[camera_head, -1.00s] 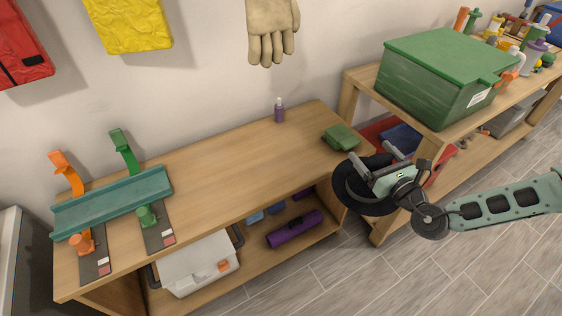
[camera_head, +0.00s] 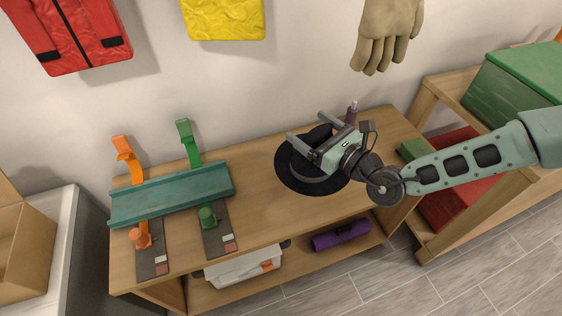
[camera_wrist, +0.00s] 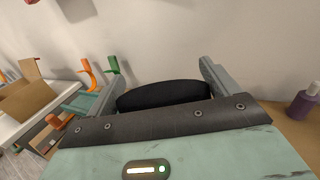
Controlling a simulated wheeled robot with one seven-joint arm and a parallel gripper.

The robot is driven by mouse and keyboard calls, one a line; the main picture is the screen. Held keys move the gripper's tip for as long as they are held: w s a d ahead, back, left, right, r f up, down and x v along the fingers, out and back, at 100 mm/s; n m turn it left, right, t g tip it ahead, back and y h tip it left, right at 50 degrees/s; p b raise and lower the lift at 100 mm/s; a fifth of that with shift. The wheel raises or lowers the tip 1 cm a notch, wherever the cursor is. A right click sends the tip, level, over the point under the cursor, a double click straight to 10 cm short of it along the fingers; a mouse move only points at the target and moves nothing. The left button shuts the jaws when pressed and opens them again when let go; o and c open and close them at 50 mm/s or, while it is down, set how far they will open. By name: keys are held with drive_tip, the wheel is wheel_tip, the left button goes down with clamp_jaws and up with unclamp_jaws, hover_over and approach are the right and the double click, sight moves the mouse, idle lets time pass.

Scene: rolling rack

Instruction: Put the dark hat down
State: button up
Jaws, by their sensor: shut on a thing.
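The dark hat (camera_head: 296,176) is black with a wide round brim, and in the head view it is over the middle-right part of the wooden bench top (camera_head: 262,208). My gripper (camera_head: 308,130) is shut on it from above, with the fingers on either side of the crown. In the wrist view the black crown of the hat (camera_wrist: 163,94) fills the space between the two grey fingers. My gripper hides part of the brim. I cannot tell whether the brim touches the bench top.
A teal tray (camera_head: 170,193) on orange and green clamps takes up the bench's left end. A small purple bottle (camera_head: 351,113) stands behind my gripper, also at right in the wrist view (camera_wrist: 304,102). A green folded item (camera_head: 412,150) lies at the right end. Bare wood lies around the hat.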

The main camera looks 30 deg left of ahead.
sight(300, 175)
wheel_tip(300, 175, down, 10)
drive_tip(key=shift+r, duration=0.2)
idle(0.3)
